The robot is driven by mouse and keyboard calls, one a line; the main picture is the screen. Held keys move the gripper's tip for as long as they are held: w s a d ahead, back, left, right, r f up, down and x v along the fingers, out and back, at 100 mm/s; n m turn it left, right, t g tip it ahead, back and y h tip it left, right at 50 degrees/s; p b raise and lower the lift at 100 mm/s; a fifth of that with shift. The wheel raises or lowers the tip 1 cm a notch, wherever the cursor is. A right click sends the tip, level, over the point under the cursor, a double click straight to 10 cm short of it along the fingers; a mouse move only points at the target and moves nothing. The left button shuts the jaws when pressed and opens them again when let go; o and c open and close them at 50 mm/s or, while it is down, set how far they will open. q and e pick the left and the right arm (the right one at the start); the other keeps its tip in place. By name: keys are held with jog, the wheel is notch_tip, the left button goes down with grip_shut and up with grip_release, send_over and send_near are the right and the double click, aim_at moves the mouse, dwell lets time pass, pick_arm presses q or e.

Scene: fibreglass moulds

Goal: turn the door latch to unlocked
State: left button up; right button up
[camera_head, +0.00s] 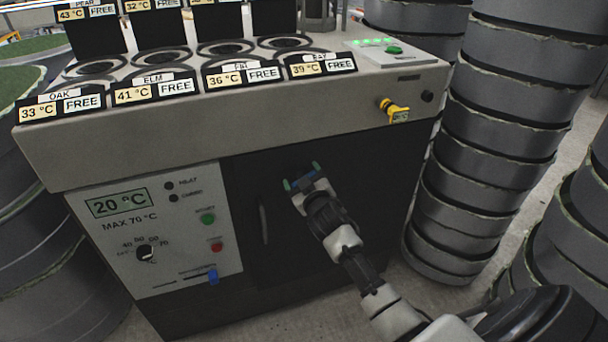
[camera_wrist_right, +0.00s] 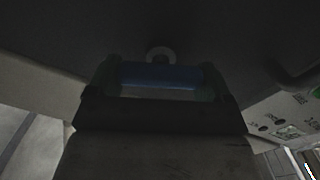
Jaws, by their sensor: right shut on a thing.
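The dark door (camera_head: 275,240) fills the right part of the cabinet front, with a vertical bar handle (camera_head: 264,220) at its left. My right gripper (camera_head: 302,178) is at the upper part of the door, shut on the blue door latch (camera_head: 304,183). In the right wrist view the latch (camera_wrist_right: 160,76) is a blue bar lying crosswise between the fingers, with a round grey disc (camera_wrist_right: 161,54) behind it. The fingers hide part of the latch, and I cannot read any lock marking near it. My left gripper is not in view.
A yellow valve handle (camera_head: 394,110) sticks out above right. Stacked grey round moulds (camera_head: 490,150) stand close at the right.

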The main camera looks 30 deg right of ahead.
jog(key=n, duration=0.2)
jog(key=shift+a+n, duration=0.1)
jog(key=shift+n, duration=0.3)
jog(key=n, duration=0.2)
jog(key=shift+a+f+n+p, duration=0.1)
jog(key=shift+n+p, duration=0.3)
jog(key=n, duration=0.2)
jog(key=shift+f+n, duration=0.1)
jog(key=shift+n, duration=0.2)
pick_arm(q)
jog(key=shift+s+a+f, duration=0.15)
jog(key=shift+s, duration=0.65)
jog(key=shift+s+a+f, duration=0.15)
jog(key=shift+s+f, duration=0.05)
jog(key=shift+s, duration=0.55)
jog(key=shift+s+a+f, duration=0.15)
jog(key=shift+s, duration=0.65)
pick_arm(e)
jog(key=shift+a+f+n, duration=0.1)
jog(key=shift+f+n, duration=0.05)
jog(key=shift+n, duration=2.05)
jog(key=o, duration=0.8)
jog(key=shift+w, duration=0.1)
